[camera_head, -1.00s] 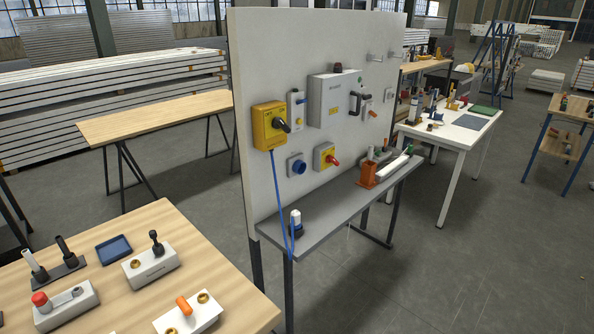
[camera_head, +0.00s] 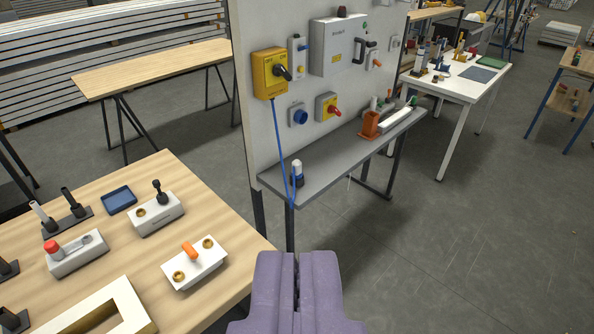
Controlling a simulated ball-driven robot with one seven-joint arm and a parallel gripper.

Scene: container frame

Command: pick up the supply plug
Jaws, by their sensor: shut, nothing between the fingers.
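My gripper (camera_head: 297,258) shows at the bottom centre, with two purple-grey fingers close together and nothing held. In the picture it is below the plug and apart from it. The cable's lower loop hangs at the shelf's front edge.
A blue round socket (camera_head: 298,115) and a red-handled switch (camera_head: 327,106) are on the panel. An orange holder (camera_head: 370,126) stands further along the shelf. A wooden table (camera_head: 110,215) with several fixtures is at the left. Open floor lies right.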

